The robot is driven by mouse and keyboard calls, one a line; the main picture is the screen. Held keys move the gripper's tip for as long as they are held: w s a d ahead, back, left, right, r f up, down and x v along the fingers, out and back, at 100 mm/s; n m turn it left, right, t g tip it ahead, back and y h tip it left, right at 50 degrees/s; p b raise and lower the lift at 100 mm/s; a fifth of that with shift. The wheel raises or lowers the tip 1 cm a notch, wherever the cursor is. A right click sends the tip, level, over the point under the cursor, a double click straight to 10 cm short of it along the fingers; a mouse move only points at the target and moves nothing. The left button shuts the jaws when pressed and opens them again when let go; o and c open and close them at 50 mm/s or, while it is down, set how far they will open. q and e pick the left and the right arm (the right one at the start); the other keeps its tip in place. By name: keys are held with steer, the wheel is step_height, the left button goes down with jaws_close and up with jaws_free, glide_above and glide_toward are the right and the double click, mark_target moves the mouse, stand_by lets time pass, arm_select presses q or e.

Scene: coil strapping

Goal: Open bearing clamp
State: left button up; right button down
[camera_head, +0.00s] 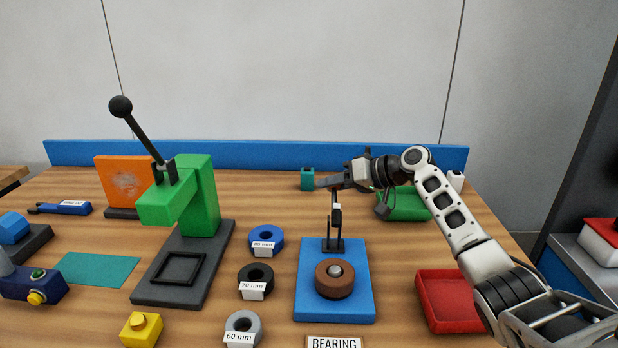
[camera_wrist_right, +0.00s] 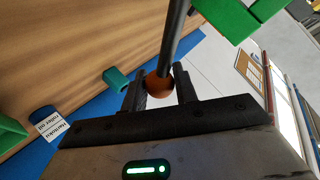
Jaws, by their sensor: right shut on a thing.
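The bearing clamp stands on a blue base plate (camera_head: 307,305), with its dark lever (camera_head: 336,220) upright at the back of the plate. A brown ring (camera_head: 323,281) with a grey centre sits on the plate in front of the lever. My right gripper (camera_head: 322,183) reaches in from the right at the top of the lever. In the right wrist view its fingers (camera_wrist_right: 159,88) are shut around an orange knob (camera_wrist_right: 157,90) at the end of a dark rod (camera_wrist_right: 178,30). The fingers hide the knob in the head view. My left gripper is not in view.
A green press (camera_head: 205,195) with a black lever stands to the left. Blue, black and grey rings (camera_head: 266,241) lie between it and the clamp. A teal block (camera_head: 307,174) is behind my gripper. A green tray (camera_head: 408,205) and a red tray (camera_head: 448,300) are on the right.

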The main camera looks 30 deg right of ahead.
steer(key=shift+d+f, duration=0.15)
steer(key=shift+f, duration=0.45)
steer(key=c, duration=1.1)
jaws_free()
steer(key=shift+w, duration=0.1)
steer(key=shift+r, duration=0.1)
steer(key=b+v, duration=0.2)
steer(key=v, duration=1.4)
